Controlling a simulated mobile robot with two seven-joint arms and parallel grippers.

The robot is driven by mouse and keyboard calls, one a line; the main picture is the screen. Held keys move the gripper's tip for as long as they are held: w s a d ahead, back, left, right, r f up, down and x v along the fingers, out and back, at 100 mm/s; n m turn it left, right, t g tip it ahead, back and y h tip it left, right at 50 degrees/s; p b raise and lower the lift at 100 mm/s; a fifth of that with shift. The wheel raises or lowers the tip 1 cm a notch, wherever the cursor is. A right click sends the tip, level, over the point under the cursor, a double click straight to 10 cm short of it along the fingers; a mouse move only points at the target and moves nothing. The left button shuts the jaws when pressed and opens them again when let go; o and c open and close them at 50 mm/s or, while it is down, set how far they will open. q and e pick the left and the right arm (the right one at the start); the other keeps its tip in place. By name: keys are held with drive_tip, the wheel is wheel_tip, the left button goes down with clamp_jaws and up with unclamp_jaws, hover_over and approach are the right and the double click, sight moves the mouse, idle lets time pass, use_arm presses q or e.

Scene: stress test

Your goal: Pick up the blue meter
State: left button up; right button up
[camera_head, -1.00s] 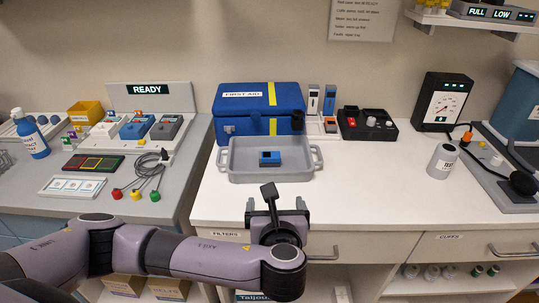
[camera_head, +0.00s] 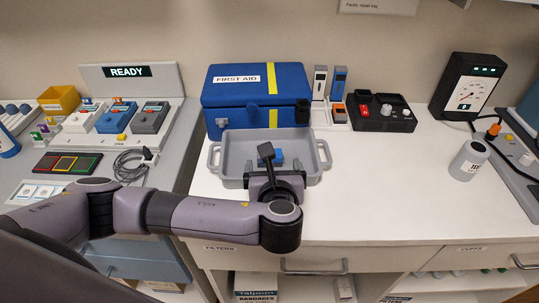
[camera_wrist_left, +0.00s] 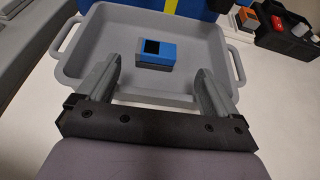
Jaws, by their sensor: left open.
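A small blue meter (camera_wrist_left: 153,52) with a dark screen lies in a grey two-handled tray (camera_wrist_left: 236,75) in the left wrist view. In the head view the blue meter (camera_head: 277,158) is partly hidden behind my left arm's end, inside the tray (camera_head: 229,160). My left gripper (camera_wrist_left: 158,74) is open and empty, its two fingers spread over the tray's near side, with the meter beyond and between them. The left gripper (camera_head: 273,174) also shows at the tray's near side in the head view. A second blue device (camera_head: 117,119) sits on the READY stand at the left.
A blue first aid box (camera_head: 235,100) stands behind the tray. A black case (camera_head: 380,117) and small upright holders are to its right. A gauge (camera_head: 470,92) and a grey bottle (camera_head: 468,160) stand farther right. The counter (camera_head: 385,190) right of the tray is clear.

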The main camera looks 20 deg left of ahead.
use_arm(q)
drive_tip(key=x, duration=0.6)
drive_tip(key=shift+a, duration=0.2)
drive_tip(key=c, duration=1.1)
